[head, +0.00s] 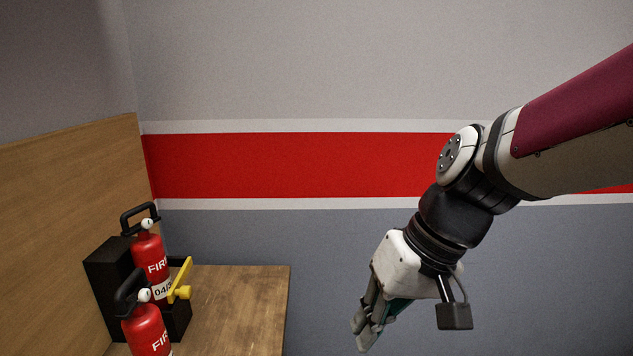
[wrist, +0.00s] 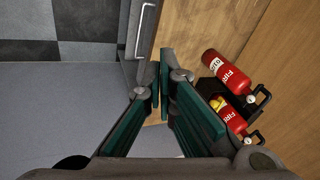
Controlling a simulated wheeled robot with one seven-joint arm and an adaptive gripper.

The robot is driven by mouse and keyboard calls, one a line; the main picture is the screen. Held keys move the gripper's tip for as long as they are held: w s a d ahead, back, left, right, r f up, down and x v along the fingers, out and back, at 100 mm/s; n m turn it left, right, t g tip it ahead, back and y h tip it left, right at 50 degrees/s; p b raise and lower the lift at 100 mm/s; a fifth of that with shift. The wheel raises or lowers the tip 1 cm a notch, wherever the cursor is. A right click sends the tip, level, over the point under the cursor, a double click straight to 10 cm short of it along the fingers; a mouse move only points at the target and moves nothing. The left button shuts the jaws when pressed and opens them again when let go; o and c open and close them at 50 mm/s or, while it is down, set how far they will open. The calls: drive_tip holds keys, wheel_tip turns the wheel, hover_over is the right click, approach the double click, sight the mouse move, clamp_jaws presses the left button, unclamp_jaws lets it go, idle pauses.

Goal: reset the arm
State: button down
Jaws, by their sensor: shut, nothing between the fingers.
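My gripper (head: 362,338) hangs at the lower right of centre in the head view, pointing down and to the left, clear of the wooden surface. In the wrist view my gripper (wrist: 164,66) shows its two teal-padded fingers with the tips close together. It is shut with nothing between the fingers. My arm reaches in from the upper right, bent at the wrist.
Two red fire extinguishers, one behind (head: 149,258) and one in front (head: 147,330), stand at the left by a black holder (head: 108,275) with a yellow part (head: 181,288). A wooden surface (head: 245,295) ends left of my gripper. A wooden panel (head: 65,215) stands far left.

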drive_tip(key=s+d+r+m+t+h, duration=0.2)
drive_tip(key=s+d+r+t+h, duration=0.2)
drive_tip(key=s+d, duration=0.3)
drive_tip(key=d, duration=0.5)
drive_tip(key=shift+r+m+t, duration=0.2)
drive_tip(key=shift+m+t, duration=0.1)
drive_tip(key=shift+m, duration=0.1)
drive_tip(key=shift+d, duration=0.1)
idle(1.0)
